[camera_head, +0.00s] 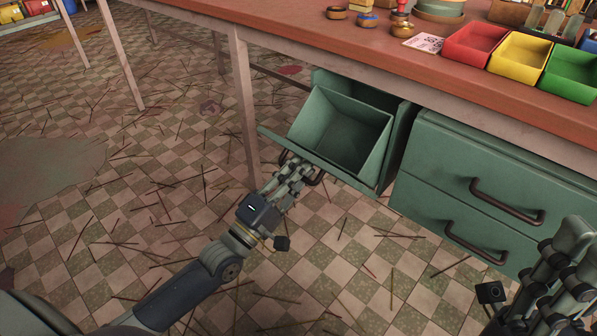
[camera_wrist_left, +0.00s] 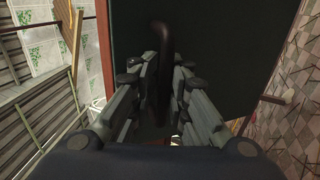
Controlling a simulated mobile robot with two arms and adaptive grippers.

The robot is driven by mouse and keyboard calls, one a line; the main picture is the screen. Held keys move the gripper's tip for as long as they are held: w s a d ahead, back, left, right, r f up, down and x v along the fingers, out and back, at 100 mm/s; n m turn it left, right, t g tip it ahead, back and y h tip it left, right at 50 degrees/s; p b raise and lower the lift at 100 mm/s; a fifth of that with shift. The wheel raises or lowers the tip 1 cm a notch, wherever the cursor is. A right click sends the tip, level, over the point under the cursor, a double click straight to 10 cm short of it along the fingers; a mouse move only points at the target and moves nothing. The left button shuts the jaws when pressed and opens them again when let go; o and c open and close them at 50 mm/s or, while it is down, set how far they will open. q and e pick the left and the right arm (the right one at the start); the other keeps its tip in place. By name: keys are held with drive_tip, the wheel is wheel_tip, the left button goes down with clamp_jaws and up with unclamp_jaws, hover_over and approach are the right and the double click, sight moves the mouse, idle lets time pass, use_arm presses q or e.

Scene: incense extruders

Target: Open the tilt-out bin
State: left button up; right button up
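The green tilt-out bin (camera_head: 345,125) hangs under the workbench at centre in the head view. Its front is tipped outward and down, and its empty-looking inside shows. My left gripper (camera_head: 298,170) is at the bin's front, on the dark curved handle (camera_head: 316,179). In the left wrist view the handle (camera_wrist_left: 160,60) passes between the fingers of my left gripper (camera_wrist_left: 160,95), which are closed in around it. The dark bin front (camera_wrist_left: 215,60) fills the space beyond. My right gripper (camera_head: 565,262) is at the lower right, apart from the bin; its finger opening is unclear.
A green drawer unit (camera_head: 440,160) with two dark handles stands right of the bin. The workbench top (camera_head: 300,25) carries red, yellow and green trays (camera_head: 518,58). A table leg (camera_head: 243,105) stands left of the bin. Thin sticks litter the checkered floor (camera_head: 130,200).

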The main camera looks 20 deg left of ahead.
use_arm(q)
drive_tip(key=shift+s+f, duration=0.1)
drive_tip(key=shift+s+a+f, duration=0.1)
drive_tip(key=shift+s+f, duration=0.05)
drive_tip(key=shift+s, duration=0.05)
drive_tip(key=v, duration=1.1)
drive_tip(key=shift+s, duration=0.2)
